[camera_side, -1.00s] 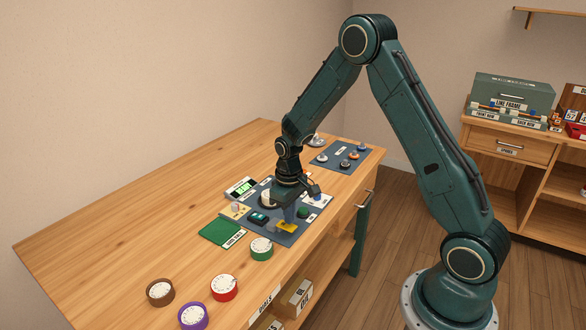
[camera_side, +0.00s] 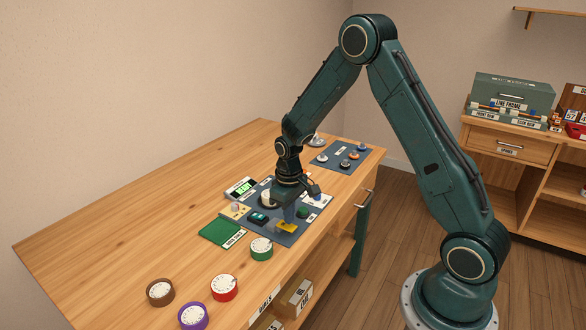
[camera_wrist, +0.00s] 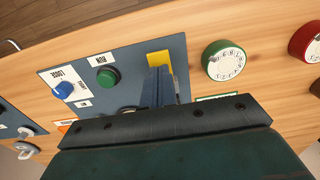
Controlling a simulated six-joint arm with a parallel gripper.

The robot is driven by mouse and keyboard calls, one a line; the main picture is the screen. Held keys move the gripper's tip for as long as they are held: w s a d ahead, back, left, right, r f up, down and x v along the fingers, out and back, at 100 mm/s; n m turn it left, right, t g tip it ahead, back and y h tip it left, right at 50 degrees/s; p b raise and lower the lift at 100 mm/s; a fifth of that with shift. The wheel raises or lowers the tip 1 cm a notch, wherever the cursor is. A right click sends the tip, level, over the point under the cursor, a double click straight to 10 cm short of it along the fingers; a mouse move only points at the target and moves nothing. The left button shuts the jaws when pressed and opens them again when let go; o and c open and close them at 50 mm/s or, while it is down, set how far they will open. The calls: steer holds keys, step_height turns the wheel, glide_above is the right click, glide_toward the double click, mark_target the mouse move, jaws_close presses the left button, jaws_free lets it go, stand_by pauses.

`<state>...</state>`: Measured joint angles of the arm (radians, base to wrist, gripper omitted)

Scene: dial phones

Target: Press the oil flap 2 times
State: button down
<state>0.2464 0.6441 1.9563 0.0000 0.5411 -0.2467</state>
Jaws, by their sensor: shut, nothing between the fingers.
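A yellow flap-like piece (camera_side: 287,227) sits at the near edge of the blue-grey panel (camera_side: 285,239); I cannot read an oil label on it. It also shows in the wrist view (camera_wrist: 158,57), just beyond my fingertips. My gripper (camera_side: 289,219) is shut and empty, pointing down over the panel. Its closed fingers show in the wrist view (camera_wrist: 159,72), right beside the yellow piece. I cannot tell whether they touch it. The fingers hide part of the piece and the panel behind it.
The panel also carries a green button (camera_wrist: 108,76), a blue knob (camera_wrist: 64,89) and a lit green display (camera_side: 241,188). A green-rimmed dial (camera_side: 262,248), a red one (camera_side: 224,288), a purple one (camera_side: 194,316) and a brown one (camera_side: 160,291) lie nearby. The table's left side is clear.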

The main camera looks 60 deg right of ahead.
mark_target(289, 226)
steer(key=shift+f, duration=1.05)
stand_by(0.8)
steer(key=shift+r, duration=3.05)
steer(key=shift+r, duration=0.15)
step_height(289, 226, up, 7)
